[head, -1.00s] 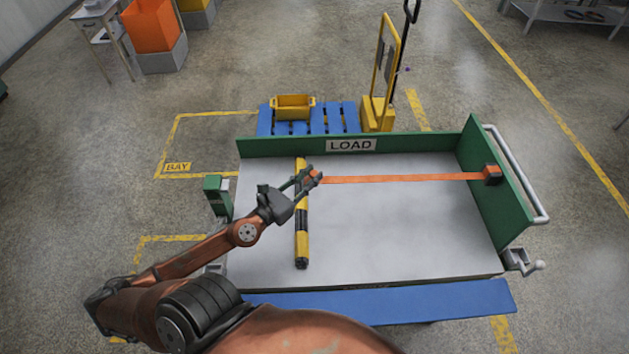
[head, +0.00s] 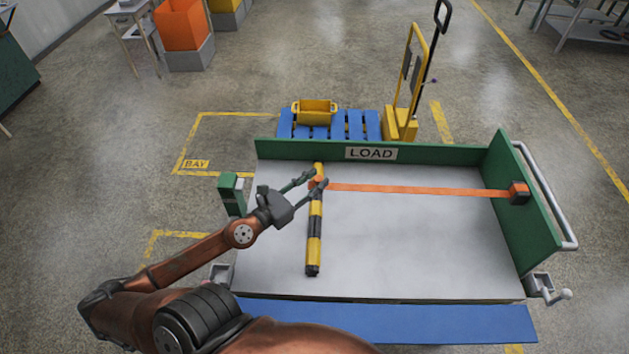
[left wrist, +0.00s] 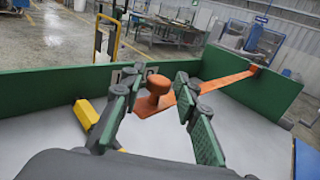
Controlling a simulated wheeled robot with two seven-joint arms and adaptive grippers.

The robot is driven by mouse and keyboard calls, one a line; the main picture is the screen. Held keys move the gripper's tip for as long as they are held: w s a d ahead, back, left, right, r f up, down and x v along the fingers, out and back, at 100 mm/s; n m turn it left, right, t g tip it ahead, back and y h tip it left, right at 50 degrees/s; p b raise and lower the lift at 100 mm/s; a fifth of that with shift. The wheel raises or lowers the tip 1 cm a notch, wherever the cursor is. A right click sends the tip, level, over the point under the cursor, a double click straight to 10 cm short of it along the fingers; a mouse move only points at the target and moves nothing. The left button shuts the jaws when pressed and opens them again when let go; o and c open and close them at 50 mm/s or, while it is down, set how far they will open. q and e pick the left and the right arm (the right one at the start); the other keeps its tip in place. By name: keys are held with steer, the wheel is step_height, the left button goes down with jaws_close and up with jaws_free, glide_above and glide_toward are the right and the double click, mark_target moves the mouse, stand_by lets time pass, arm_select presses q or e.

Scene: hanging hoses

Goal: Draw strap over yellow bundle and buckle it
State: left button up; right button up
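The orange strap (head: 420,190) runs from a dark-and-orange holder (head: 518,192) on the bed's right wall to the yellow-and-black bundle (head: 314,240). Its end lies at the bundle's far part. In the left wrist view the strap (left wrist: 215,87) ends in a round orange knob (left wrist: 158,84). My left gripper (head: 313,181) reaches in from the left at the bundle's far part. In the left wrist view its fingers (left wrist: 157,100) stand wide apart on either side of the knob, with gaps visible. The bundle shows partly behind the left finger. My right gripper is not in view.
The grey bed (head: 420,245) has a green back wall marked LOAD and a green right wall (head: 525,205). A green box-like post (head: 232,194) stands at the bed's left edge. The bed right of the bundle is clear below the strap.

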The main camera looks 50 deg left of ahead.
arm_select(q)
step_height(320, 180, up, 10)
stand_by(0.8)
